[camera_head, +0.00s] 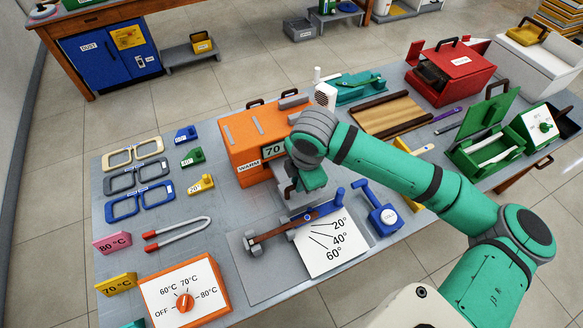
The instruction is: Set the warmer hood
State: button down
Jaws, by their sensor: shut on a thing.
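The orange warmer hood (249,131) stands at the back middle of the grey table, with a WARM label and a 70 display (272,150) on its front. Dark handles show on its top. My gripper (293,197) points down in front of the hood's lower right front, above the angle jig. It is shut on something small. My wrist hides part of the hood's right side, and I cannot make out what is between the fingers.
The angle jig, with a brown bar (268,235), blue lever and white angle card (328,254), lies close below my gripper. Eyeglass frames (138,179), small tags and red-tipped tongs (178,233) lie left. A red toolbox (455,70) and green case (487,148) stand right.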

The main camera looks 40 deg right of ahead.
jog(key=shift+s+d, duration=0.1)
jog(key=shift+s, duration=0.15)
jog(key=c, duration=1.8)
grip_release()
jog(key=shift+w, duration=0.1)
jog(key=shift+o, duration=0.2)
jog(key=shift+r, duration=0.1)
notch_tip(320, 180, up, 10)
jog(key=s, duration=0.2)
jog(key=shift+a+r, duration=0.2)
